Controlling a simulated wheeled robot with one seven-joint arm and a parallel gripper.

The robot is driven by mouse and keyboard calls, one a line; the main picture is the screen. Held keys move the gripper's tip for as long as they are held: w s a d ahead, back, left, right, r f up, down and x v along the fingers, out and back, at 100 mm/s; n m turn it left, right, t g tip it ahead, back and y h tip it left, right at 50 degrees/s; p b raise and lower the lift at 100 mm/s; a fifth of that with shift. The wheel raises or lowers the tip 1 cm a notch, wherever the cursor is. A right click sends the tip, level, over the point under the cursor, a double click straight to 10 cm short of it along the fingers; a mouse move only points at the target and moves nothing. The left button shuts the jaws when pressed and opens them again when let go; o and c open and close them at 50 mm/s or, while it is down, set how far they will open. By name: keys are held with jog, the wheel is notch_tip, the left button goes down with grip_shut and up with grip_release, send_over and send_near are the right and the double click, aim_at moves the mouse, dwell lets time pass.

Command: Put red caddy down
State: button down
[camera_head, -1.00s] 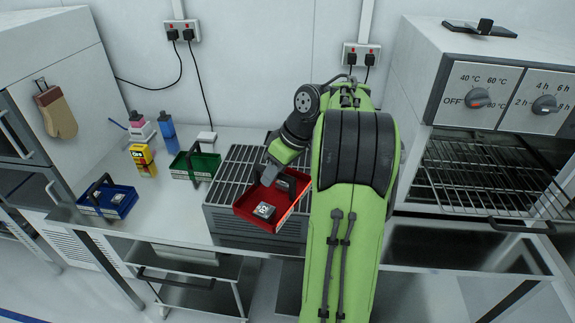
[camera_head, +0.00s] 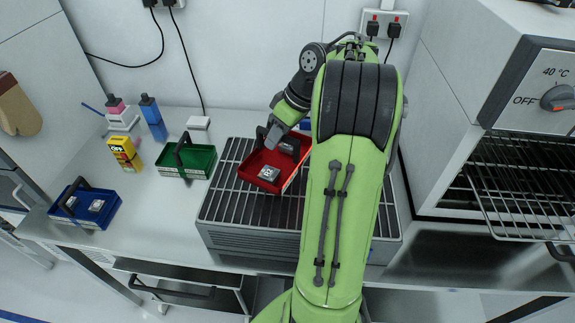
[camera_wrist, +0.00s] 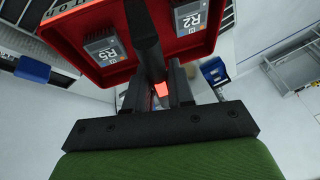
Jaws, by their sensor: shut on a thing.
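My gripper (camera_wrist: 160,92) is shut on the caddy's dark handle (camera_wrist: 142,35). The caddy carries a block marked R5 (camera_wrist: 106,50) and a block marked R2 (camera_wrist: 190,17). In the head view my gripper and arm hide the caddy's right part. I cannot tell from the picture whether the caddy touches the slats below it.
The grey slatted unit (camera_head: 232,238) stands on the bench. A green caddy (camera_head: 198,162) and a blue caddy (camera_head: 103,217) stand to its left. An oven with an open rack (camera_head: 530,200) is at the right.

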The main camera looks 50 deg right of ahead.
aim_at(274, 160)
notch_tip(274, 160, down, 6)
jog(key=shift+w+f+b, duration=0.1)
jog(key=shift+b, duration=0.8)
jog(key=shift+f, duration=0.1)
jog(key=c, duration=1)
grip_release()
